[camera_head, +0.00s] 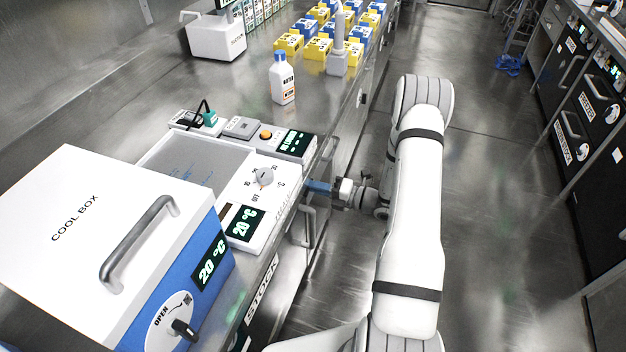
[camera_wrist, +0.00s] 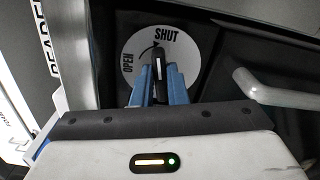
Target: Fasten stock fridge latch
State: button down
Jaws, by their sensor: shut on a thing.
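The stock fridge latch is a black lever (camera_wrist: 158,66) on a round white dial (camera_wrist: 190,62) in the wrist view. The dial reads OPEN at the left and SHUT at the top, with an arrow from OPEN toward SHUT. The lever points up, with its tip just below the SHUT word. My gripper (camera_wrist: 157,84) has its blue fingers on both sides of the lever, shut on it. In the head view my gripper (camera_head: 318,187) is at the bench front; the latch is hidden there. A STOCK label (camera_head: 262,290) shows on the bench front.
A grey bar handle (camera_wrist: 275,92) sticks out right of the dial; a handle also shows in the head view (camera_head: 310,228). Above stand a cool box (camera_head: 85,215), a panel with a knob (camera_head: 264,177) and a white bottle (camera_head: 282,82). The floor (camera_head: 490,200) to the right is clear.

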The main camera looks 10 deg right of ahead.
jog(key=shift+w+d+m+p, duration=0.1)
jog(key=shift+d+m+p, duration=0.1)
jog(key=shift+m+p, duration=0.85)
jog(key=shift+f+m, duration=0.1)
jog(key=shift+m, duration=0.35)
jog(key=c, duration=1.7)
grip_release()
jog(key=shift+o, duration=1.3)
jog(key=v, duration=0.7)
jog(key=shift+s+d+b, duration=0.25)
jog(key=shift+d+b, duration=0.05)
jog(key=shift+b, duration=0.05)
